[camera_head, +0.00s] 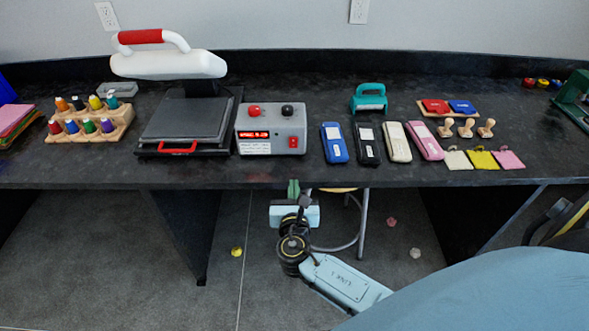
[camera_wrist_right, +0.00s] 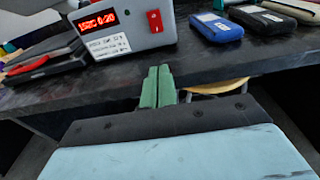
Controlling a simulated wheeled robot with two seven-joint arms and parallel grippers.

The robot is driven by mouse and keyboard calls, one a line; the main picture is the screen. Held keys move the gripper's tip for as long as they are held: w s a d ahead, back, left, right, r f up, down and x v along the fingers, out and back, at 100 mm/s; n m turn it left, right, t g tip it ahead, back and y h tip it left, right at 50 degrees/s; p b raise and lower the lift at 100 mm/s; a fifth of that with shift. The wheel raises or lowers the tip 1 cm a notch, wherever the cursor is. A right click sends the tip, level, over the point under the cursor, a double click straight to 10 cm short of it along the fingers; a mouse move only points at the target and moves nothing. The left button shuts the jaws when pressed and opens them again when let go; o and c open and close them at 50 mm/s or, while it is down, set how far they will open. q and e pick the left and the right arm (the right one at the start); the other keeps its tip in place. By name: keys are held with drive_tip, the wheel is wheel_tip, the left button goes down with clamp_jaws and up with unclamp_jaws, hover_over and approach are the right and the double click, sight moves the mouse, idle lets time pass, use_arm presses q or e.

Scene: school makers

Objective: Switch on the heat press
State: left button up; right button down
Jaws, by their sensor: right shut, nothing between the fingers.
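The heat press (camera_head: 183,118) stands on the black table, left of centre, with a white arm and red handle raised over a dark plate. Beside it is its grey control box (camera_head: 270,122), with a lit red display (camera_head: 254,135), a red and a black knob on top, and a red rocker switch (camera_head: 293,141). In the right wrist view the box (camera_wrist_right: 128,25) and red switch (camera_wrist_right: 154,20) show close up. My right gripper (camera_head: 293,187) is below the table's front edge, under the box; its green fingers (camera_wrist_right: 157,86) are shut and empty, apart from the switch. My left gripper is not in view.
Ink bottles in a wooden rack (camera_head: 92,122) stand left of the press. Several coloured cases, including a blue one (camera_head: 334,142), lie right of the box. The table's front edge (camera_head: 225,177) lies between my gripper and the box. A stool (camera_head: 345,225) is underneath.

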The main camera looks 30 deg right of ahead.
drive_tip(key=shift+f+v, duration=0.25)
drive_tip(key=shift+v, duration=1)
drive_tip(key=s+f+m+g+y, duration=0.4)
drive_tip(key=s+f, duration=0.3)
drive_tip(key=f, duration=0.6)
drive_tip(key=s+f+m+g+y, duration=0.1)
drive_tip(key=s+f+m+g, duration=0.45)
drive_tip(key=f, duration=0.75)
drive_tip(key=s+f+m+g+y, duration=0.1)
drive_tip(key=s+f+m, duration=0.3)
drive_tip(key=s, duration=0.6)
drive_tip(key=s+f+m+g+y, duration=0.1)
drive_tip(key=s+f+m, duration=0.3)
drive_tip(key=s+m, duration=0.3)
drive_tip(key=s+f+m+g+y, duration=0.1)
drive_tip(key=s+f+m, duration=0.3)
drive_tip(key=s, duration=0.8)
drive_tip(key=m+g, duration=0.1)
drive_tip(key=m, duration=0.1)
drive_tip(key=shift+s+a+m+y, duration=0.25)
drive_tip(key=shift+s+m+y, duration=0.05)
drive_tip(key=shift+m, duration=0.05)
drive_tip(key=c, duration=2.1)
unclamp_jaws()
drive_tip(key=shift+f, duration=0.1)
drive_tip(key=shift+c, duration=0.2)
